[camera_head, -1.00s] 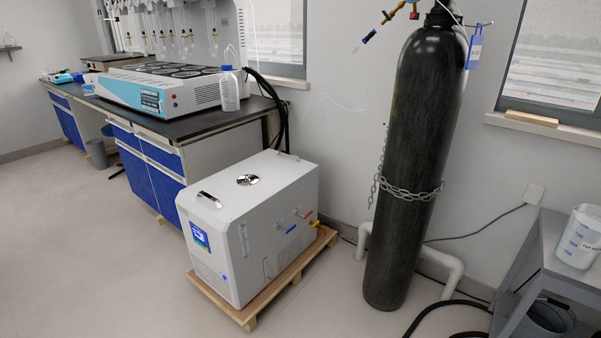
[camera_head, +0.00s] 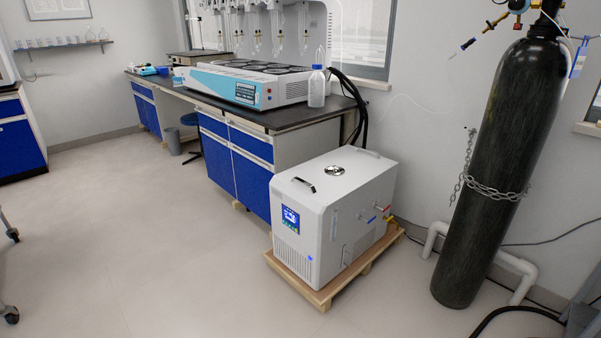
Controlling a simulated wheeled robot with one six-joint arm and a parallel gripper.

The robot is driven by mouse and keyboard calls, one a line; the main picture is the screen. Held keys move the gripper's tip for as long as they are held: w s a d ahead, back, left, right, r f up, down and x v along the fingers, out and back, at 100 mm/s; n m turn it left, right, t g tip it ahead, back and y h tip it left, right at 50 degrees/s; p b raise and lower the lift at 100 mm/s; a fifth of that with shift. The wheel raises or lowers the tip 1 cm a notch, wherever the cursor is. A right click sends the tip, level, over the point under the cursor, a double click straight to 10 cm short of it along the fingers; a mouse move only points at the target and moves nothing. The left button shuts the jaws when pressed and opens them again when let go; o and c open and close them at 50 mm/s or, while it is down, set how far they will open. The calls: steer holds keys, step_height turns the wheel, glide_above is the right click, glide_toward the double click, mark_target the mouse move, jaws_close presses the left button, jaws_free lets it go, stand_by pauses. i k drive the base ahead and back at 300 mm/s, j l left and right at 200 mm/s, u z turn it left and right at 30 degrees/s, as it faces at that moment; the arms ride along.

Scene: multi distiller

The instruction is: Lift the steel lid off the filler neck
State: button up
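The steel lid (camera_head: 334,171) is a small round shiny disc on the top face of the white chiller box (camera_head: 318,198). It lies between two handles on that face. The filler neck is hidden under the lid. The chiller stands on a low wooden pallet (camera_head: 321,296) on the floor, with a lit display on its front. My gripper is not in view.
A dark gas cylinder (camera_head: 496,170) with a chain stands right of the chiller. Behind it, a lab bench (camera_head: 290,118) carries a white and blue heating unit (camera_head: 245,84) and a wash bottle (camera_head: 317,88). Open floor (camera_head: 150,240) lies at the left and front.

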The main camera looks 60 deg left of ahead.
mark_target(333, 170)
steer(key=u, duration=0.4)
steer(key=i+j+u, duration=0.1)
steer(key=u, duration=0.35)
steer(key=i+u, duration=0.1)
steer(key=u, duration=0.75)
steer(key=i+l+u, duration=0.15)
steer(key=i, duration=0.25)
steer(key=i+j+z, duration=0.15)
steer(key=i+j, duration=0.2)
steer(key=i+j+z, duration=0.15)
steer(key=i+j, duration=0.2)
steer(key=i+j+z, duration=0.15)
steer(key=i+j, duration=0.15)
steer(key=i+j+z, duration=0.15)
steer(key=i+j, duration=0.15)
steer(key=j, duration=0.25)
steer(key=i+j+z, duration=0.15)
steer(key=i+j, duration=0.15)
steer(key=j, duration=0.2)
